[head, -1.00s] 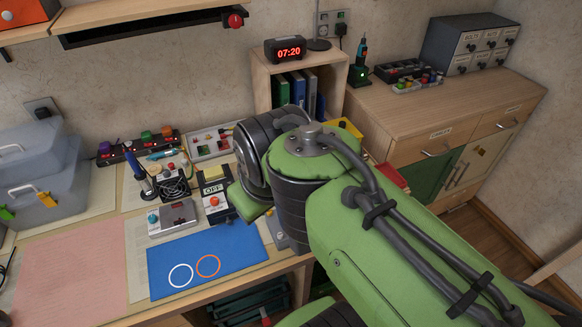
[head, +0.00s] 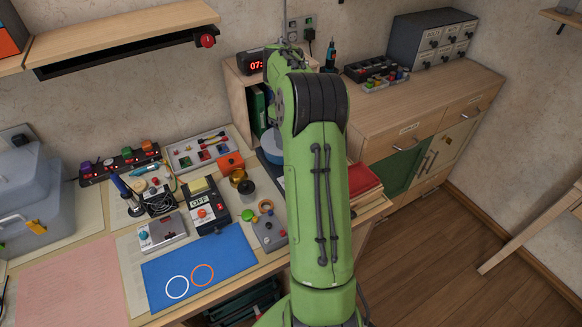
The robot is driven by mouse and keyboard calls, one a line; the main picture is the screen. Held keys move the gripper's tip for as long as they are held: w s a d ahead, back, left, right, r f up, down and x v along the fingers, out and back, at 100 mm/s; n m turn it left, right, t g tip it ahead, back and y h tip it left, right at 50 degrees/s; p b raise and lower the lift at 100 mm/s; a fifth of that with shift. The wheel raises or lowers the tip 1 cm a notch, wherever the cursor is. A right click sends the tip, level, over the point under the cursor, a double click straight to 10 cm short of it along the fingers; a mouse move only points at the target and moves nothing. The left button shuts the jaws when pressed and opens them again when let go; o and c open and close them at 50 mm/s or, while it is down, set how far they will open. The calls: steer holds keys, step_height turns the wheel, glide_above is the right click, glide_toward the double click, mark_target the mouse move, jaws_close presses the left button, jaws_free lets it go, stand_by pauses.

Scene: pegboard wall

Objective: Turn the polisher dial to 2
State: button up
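No device is clearly labelled as the polisher, so I cannot tell for certain which one it is. A black unit with an OFF sign and a red-orange button (head: 201,213) stands mid-bench. To its left is a grey box (head: 165,231) with a teal knob (head: 143,236). To its right is a grey plate (head: 268,232) with small coloured parts, partly behind my arm. A brass-coloured and dark round item (head: 241,180) stands behind that plate. No dial numbers are legible. My green arm rises through the middle, and its gripper is hidden behind it.
A blue mat (head: 228,262) with two rings printed on it lies at the bench front. A row of coloured knobs (head: 120,163) and a parts tray (head: 203,148) are at the back. A red item (head: 364,180) sits right of my arm. Grey boxes stand left.

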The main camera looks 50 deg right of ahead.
steer(key=f+b, duration=0.1)
steer(key=f, duration=0.4)
steer(key=f+b, duration=0.2)
steer(key=f, duration=0.4)
steer(key=d+f+b, duration=0.1)
steer(key=f, duration=0.4)
steer(key=shift+s+f, duration=0.15)
steer(key=shift+f, duration=0.25)
steer(key=c, duration=1.1)
steer(key=shift+o, duration=0.2)
steer(key=shift+r, duration=0.1)
